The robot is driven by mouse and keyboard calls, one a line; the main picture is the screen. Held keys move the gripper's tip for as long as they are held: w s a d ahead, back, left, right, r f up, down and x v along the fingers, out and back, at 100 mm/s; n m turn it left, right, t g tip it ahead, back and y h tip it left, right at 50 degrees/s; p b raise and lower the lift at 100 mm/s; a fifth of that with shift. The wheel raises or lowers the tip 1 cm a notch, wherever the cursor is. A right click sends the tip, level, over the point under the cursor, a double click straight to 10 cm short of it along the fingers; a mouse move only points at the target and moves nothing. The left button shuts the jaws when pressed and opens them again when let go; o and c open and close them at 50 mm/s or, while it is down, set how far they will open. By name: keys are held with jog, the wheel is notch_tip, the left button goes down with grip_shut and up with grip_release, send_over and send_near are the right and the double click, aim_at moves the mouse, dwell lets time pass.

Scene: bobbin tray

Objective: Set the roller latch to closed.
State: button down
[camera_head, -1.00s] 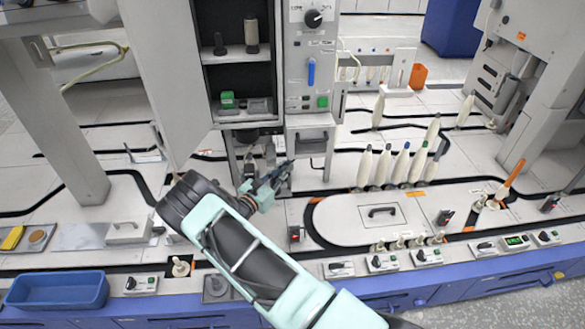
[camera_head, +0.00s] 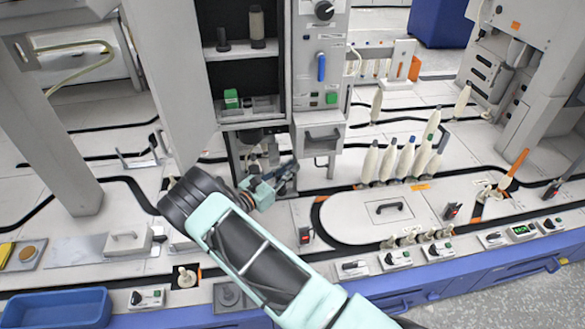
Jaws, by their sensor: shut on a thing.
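My gripper (camera_head: 286,176) is below the tall grey cabinet, beside the small metal mechanism under its drawer. Its dark fingers are shut on a small part there, and the fingers and shadow hide most of that part. The roller latch appears to be this part in the grip. Its shape is too small to make out, and I cannot tell whether it is open or closed. My wrist and arm come in from the lower middle and cover the worktop in front.
The cabinet (camera_head: 245,128) has its tall door (camera_head: 170,70) swung open to the left. A drawer with a handle (camera_head: 322,138) hangs just above and right of my gripper. Several pale bobbins (camera_head: 388,162) stand to the right. A blue tray (camera_head: 55,308) lies front left.

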dwell(0.4)
jog(key=c, duration=1.9)
grip_release()
jog(key=shift+c, duration=0.2)
jog(key=v, duration=1.2)
